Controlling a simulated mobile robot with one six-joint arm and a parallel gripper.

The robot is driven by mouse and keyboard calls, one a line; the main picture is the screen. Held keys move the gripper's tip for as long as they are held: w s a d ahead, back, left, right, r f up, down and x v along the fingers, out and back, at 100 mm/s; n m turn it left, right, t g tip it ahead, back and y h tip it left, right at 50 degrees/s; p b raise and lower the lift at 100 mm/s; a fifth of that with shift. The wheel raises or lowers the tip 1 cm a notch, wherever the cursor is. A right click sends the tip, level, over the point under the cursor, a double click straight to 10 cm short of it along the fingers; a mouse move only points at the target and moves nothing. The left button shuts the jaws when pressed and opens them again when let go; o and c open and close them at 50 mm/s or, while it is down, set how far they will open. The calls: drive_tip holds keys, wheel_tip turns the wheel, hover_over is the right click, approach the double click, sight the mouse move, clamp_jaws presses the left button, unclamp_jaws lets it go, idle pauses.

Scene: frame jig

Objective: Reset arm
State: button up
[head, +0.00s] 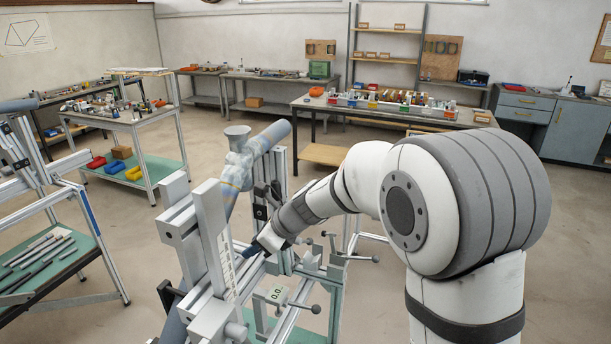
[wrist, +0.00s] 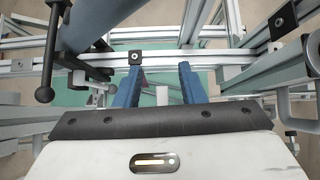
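My arm reaches from the right in the head view, with its white and grey links bent down to the frame jig. My gripper (head: 256,249) is low among the jig's rails, and its blue fingertips are partly hidden there. In the wrist view my gripper (wrist: 159,78) has its two blue fingers apart, with no held object visible between them. The jig (head: 211,225) is built of silver rails, clamps and knobs. A grey-blue tube frame (head: 240,165) stands in it, beside my gripper. I cannot tell whether the fingers touch a rail.
Jig rails and a black-knobbed clamp (wrist: 45,93) lie close around my gripper. A handle with a dark knob (head: 315,309) juts out below my wrist. A cart (head: 140,125) with bins and a long bench (head: 410,117) stand behind. Open floor lies between them.

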drive_tip(key=s+d+f+n+h+b, duration=0.2)
drive_tip(key=s+d+n+h+b, duration=0.2)
drive_tip(key=s+d+n, duration=0.6)
drive_tip(key=s+d+f+n+h+b, duration=0.2)
drive_tip(key=s+d+n+h+b, duration=0.2)
drive_tip(key=s+d+n, duration=0.7)
drive_tip(key=s+d, duration=0.4)
drive_tip(key=d, duration=0.3)
drive_tip(key=shift+d+f+n, duration=0.15)
drive_tip(key=shift+d+n, duration=0.15)
drive_tip(key=shift+d, duration=0.05)
drive_tip(key=shift+c, duration=0.4)
